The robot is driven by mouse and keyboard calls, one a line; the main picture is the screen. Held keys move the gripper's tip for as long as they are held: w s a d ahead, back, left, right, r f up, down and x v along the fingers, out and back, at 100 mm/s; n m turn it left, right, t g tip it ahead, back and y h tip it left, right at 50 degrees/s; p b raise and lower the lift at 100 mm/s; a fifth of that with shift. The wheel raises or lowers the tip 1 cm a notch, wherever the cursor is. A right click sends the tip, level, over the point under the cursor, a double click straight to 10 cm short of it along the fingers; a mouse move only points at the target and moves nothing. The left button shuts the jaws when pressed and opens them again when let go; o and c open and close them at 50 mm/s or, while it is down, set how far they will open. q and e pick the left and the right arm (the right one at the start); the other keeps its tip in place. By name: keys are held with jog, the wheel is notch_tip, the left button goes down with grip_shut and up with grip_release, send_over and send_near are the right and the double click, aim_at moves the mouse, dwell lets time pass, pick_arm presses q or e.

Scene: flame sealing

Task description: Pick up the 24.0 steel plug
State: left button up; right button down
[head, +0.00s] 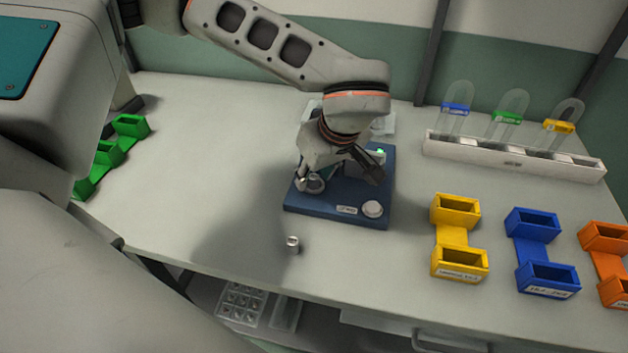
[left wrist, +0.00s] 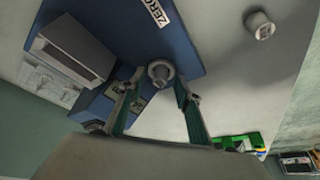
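A small steel plug (head: 292,244) stands on the bare table in front of the blue device base; the left wrist view also shows it (left wrist: 260,26) at upper right. A second short steel cylinder (head: 315,184) is at the left front of the blue base (head: 335,203). In the left wrist view this cylinder (left wrist: 160,71) shows between the fingertips of my left gripper (left wrist: 158,82). The fingers are spread, with gaps on both sides of it. No size marking is readable on either steel piece. My right gripper is not in view.
A white button (head: 373,209) and a ZERO label are on the base. Yellow (head: 455,236), blue (head: 532,250) and orange (head: 605,262) holders stand at right. A white rack (head: 513,158) with clear tubes is behind them.

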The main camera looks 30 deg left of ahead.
pick_arm(q)
jog(key=shift+c, duration=0.3)
grip_shut()
